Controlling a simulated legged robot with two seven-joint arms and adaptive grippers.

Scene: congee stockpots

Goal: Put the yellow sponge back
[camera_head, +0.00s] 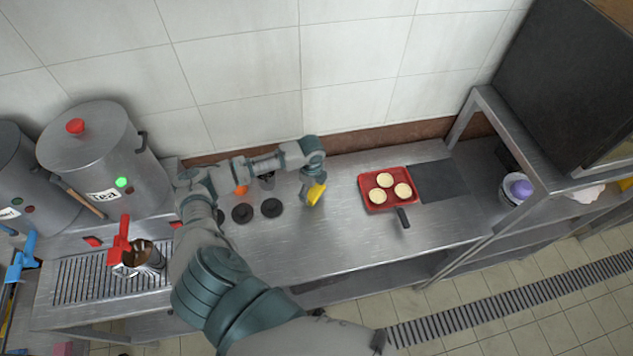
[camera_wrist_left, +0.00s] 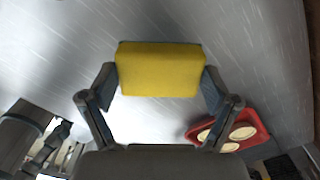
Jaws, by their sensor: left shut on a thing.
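The yellow sponge (camera_head: 316,194) is between the fingers of my left gripper (camera_head: 311,190), over the steel counter (camera_head: 300,237). In the left wrist view the sponge (camera_wrist_left: 160,70) is a yellow block, and the two fingers of my left gripper (camera_wrist_left: 160,88) are closed on its sides. I cannot tell whether the sponge touches the counter. My right gripper is not in view.
A red tray (camera_head: 374,206) with 3 round pale cakes lies right of the sponge, beside a dark mat (camera_head: 436,180). Dark round lids (camera_head: 272,207) lie to the left. Large stockpots (camera_head: 95,160) stand at the left. A shelf with a purple item (camera_head: 521,188) is at right.

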